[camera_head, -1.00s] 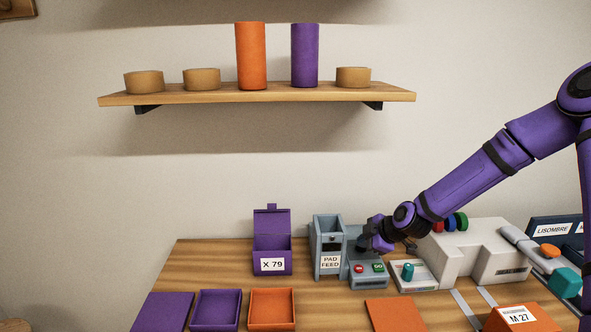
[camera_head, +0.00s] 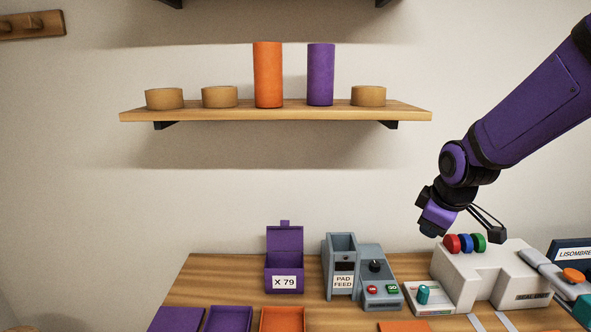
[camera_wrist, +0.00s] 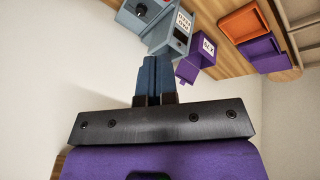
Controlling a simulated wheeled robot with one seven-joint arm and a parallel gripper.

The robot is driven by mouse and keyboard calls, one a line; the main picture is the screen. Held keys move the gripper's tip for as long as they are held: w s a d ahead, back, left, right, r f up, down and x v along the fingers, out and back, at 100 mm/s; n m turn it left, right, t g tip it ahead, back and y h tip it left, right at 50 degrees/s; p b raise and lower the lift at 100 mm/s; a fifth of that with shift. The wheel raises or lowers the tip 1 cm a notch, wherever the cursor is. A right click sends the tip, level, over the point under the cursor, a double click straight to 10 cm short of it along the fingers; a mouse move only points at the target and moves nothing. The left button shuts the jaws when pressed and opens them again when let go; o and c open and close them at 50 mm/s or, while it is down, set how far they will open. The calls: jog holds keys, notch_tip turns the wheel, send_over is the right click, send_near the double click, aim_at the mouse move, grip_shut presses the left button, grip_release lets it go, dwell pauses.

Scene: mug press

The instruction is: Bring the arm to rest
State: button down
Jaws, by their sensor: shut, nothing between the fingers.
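My purple arm reaches in from the right in the head view. My gripper (camera_head: 429,231) hangs in the air above the bench, to the left of and above the red, blue and green knobs. In the wrist view its blue-grey fingers (camera_wrist: 154,75) are together with nothing between them. The grey pad feed machine (camera_head: 342,268) stands on the bench below and to the left of it, with a black knob and red and green buttons. It also shows beyond the fingers in the wrist view (camera_wrist: 172,38).
A white machine (camera_head: 468,275) with coloured knobs stands below my gripper. A purple box (camera_head: 285,250) labelled X 79 is left of the pad feed. Purple (camera_head: 229,319) and orange (camera_head: 282,319) trays lie in front. A wall shelf (camera_head: 275,111) holds cylinders; the air below it is clear.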

jog(key=s+d+r+m, duration=0.1)
jog(key=s+r+m, duration=0.3)
jog(key=s, duration=0.7)
jog(key=s+d+r+m, duration=0.1)
jog(key=s+r+m, duration=0.4)
jog(key=s+r, duration=0.3)
jog(key=s, duration=0.3)
jog(key=shift+s+d+r+m+t, duration=0.15)
jog(key=shift+r+m+t, duration=0.15)
jog(key=shift+r, duration=0.05)
